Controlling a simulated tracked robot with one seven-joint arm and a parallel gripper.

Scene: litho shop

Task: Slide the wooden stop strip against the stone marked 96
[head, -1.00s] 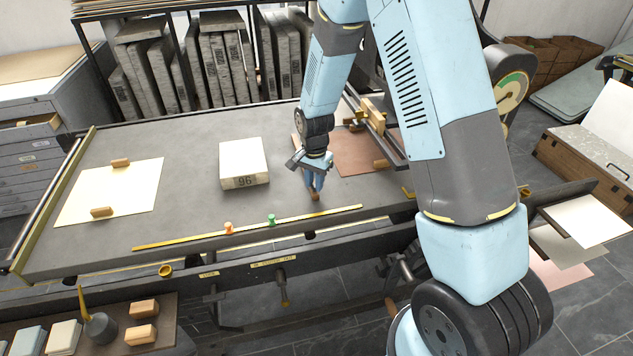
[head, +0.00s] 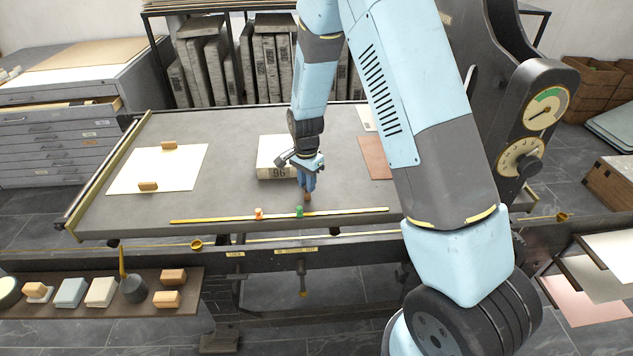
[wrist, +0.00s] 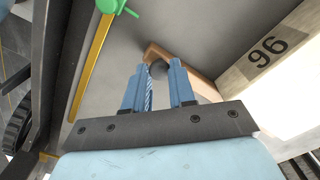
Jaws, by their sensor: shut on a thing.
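The pale stone marked 96 (head: 272,172) lies on the grey table, with its numbered face toward me. It also shows at the right of the wrist view (wrist: 262,55). My gripper (head: 308,188) is low over the table at the stone's front right corner. In the wrist view my gripper (wrist: 159,70) is shut on a small dark part at the wooden stop strip (wrist: 196,78). The strip runs from the fingers toward the stone's corner. In the head view only its near end (head: 307,197) shows; my gripper hides the rest. I cannot tell whether it touches the stone.
A brass rule (head: 200,220) lies along the table's front edge, with an orange peg (head: 259,213) and a green peg (head: 299,211). A cream sheet (head: 160,170) with two wooden blocks lies left. A reddish plate (head: 375,158) lies right. Table between sheet and stone is clear.

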